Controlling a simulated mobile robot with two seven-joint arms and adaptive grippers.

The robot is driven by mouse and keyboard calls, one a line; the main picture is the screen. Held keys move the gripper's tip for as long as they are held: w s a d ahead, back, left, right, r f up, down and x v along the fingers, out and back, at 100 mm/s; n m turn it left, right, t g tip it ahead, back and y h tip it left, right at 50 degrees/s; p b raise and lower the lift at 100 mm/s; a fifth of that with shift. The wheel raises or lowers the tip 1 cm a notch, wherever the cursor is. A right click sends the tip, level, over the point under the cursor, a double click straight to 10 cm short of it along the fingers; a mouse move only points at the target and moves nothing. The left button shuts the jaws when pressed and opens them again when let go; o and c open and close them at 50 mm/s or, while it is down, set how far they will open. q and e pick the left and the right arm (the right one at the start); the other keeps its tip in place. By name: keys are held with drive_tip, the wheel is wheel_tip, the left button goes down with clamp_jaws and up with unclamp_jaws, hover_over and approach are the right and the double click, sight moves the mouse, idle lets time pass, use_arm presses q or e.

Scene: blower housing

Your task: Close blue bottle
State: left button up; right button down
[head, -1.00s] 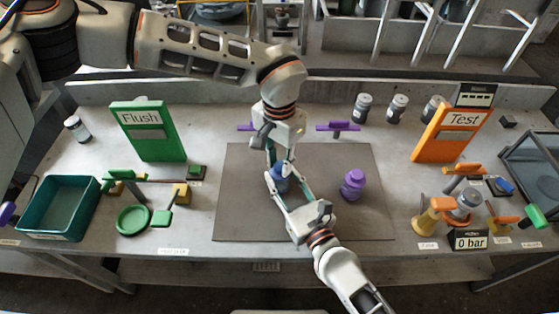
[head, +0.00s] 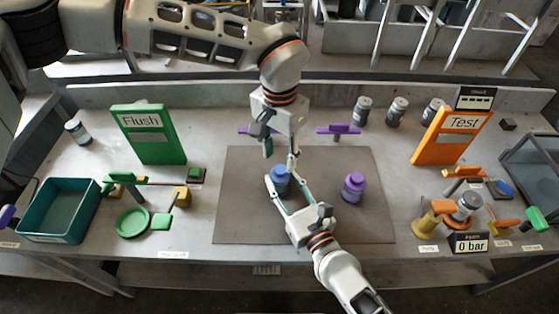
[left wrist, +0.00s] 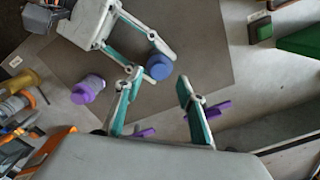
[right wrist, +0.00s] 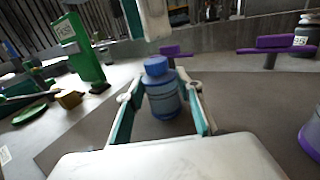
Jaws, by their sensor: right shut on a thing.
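The blue bottle (head: 280,181) stands upright on the grey mat (head: 240,222), with a blue cap (right wrist: 156,65) seated on its top. Whether the cap is fully tight cannot be told. My right gripper (head: 282,184) is shut around the bottle's body, one finger on each side, as the right wrist view also shows (right wrist: 162,100). My left gripper (head: 281,151) is open and empty, above and behind the bottle, apart from the cap. Its spread fingers show in the left wrist view (left wrist: 158,78).
A purple bottle (head: 353,188) stands on the mat to the right. Two purple-handled fixtures (head: 338,129) stand behind the mat. The green Flush panel (head: 148,134) and teal tray (head: 60,209) are left; the orange Test panel (head: 451,136) is right. The front of the mat is clear.

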use_arm(q)
drive_tip(key=shift+r, duration=0.25)
drive_tip(key=shift+c, duration=0.4)
